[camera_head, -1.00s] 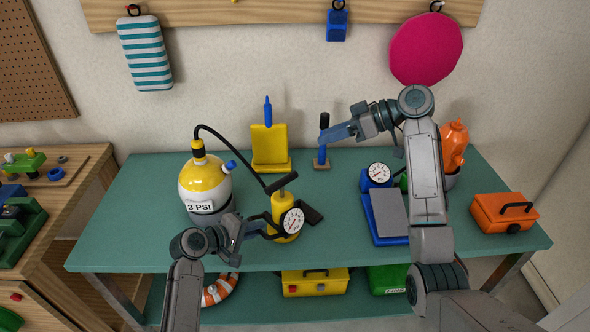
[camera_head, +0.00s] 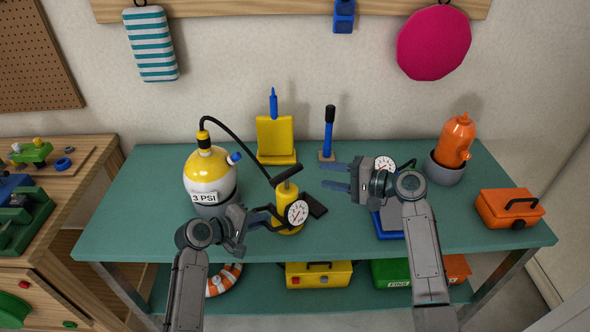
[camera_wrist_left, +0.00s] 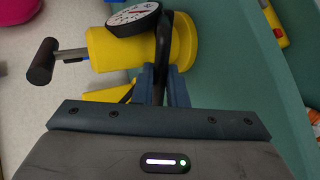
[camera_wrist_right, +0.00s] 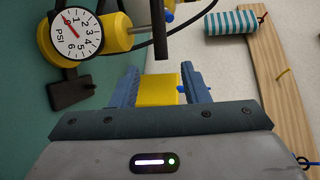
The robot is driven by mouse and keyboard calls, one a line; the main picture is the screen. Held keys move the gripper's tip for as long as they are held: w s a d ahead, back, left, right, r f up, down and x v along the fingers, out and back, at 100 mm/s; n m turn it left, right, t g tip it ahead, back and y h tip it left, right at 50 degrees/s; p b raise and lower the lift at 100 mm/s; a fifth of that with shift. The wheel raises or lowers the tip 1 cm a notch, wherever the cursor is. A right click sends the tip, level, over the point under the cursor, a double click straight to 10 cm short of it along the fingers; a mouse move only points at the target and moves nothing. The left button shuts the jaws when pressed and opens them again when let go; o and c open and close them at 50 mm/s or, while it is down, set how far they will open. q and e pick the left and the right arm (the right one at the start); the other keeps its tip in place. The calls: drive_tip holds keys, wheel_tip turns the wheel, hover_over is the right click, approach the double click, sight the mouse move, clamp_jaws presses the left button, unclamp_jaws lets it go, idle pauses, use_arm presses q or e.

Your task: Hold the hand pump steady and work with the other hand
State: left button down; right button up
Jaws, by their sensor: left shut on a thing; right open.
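The yellow hand pump (camera_head: 286,218) stands upright on the green table, with a black T-handle (camera_head: 287,174) on top and a round gauge (camera_head: 297,213) in front. My left gripper (camera_head: 262,222) is shut on a black side bar of the pump; the left wrist view shows this bar (camera_wrist_left: 162,60) between the jaws. My right gripper (camera_head: 324,175) is open and empty, right of the T-handle and pointing left. In the right wrist view the T-handle (camera_wrist_right: 161,30) lies ahead of the open jaws. A black hose runs to the yellow-and-white tank (camera_head: 210,173), labelled "3 PSI".
A yellow stand (camera_head: 275,140) and an upright blue tool with a black top (camera_head: 329,130) stand behind. A blue gauge device (camera_head: 388,220) is partly hidden by my right arm. An orange object (camera_head: 456,140) in a grey pot and an orange case (camera_head: 508,208) stand right.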

sight(299, 170)
drive_tip(key=x, duration=1)
drive_tip(key=shift+w+a, duration=0.1)
drive_tip(key=shift+a, duration=0.05)
clamp_jaws()
